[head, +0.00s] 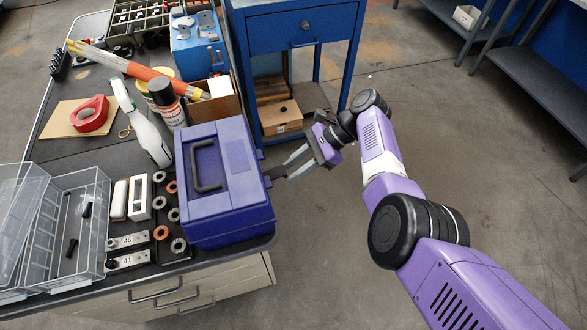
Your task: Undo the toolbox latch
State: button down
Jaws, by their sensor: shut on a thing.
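A blue-purple toolbox (228,208) with a dark handle (206,168) on its lid stands at the right edge of the bench. Its lid looks closed. My gripper (276,175) reaches in from the right, and its fingertips are at the toolbox's right side, just below the lid. The fingers are shut on a small dark part there, which looks like the toolbox latch (267,181). The latch is mostly hidden by the fingertips, so I cannot tell its exact position.
Left of the toolbox are several metal rings (161,232), a spray bottle (143,128), a black can (168,103) and a clear organizer box (62,226). A blue drawer table (300,27) stands behind. The floor (330,255) right of the bench is clear.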

jog(key=shift+f+y+b, duration=0.3)
jog(key=shift+f+b, duration=0.1)
jog(key=shift+f, duration=0.15)
jog(key=shift+s, duration=0.1)
jog(key=c, duration=1)
grip_release()
jog(key=shift+c, duration=0.2)
jog(key=shift+r, duration=0.15)
jog(key=v, duration=0.7)
jog(key=shift+w+d, duration=0.2)
jog(key=shift+d, duration=0.15)
jog(key=shift+r, duration=0.1)
jog(key=shift+w, duration=0.1)
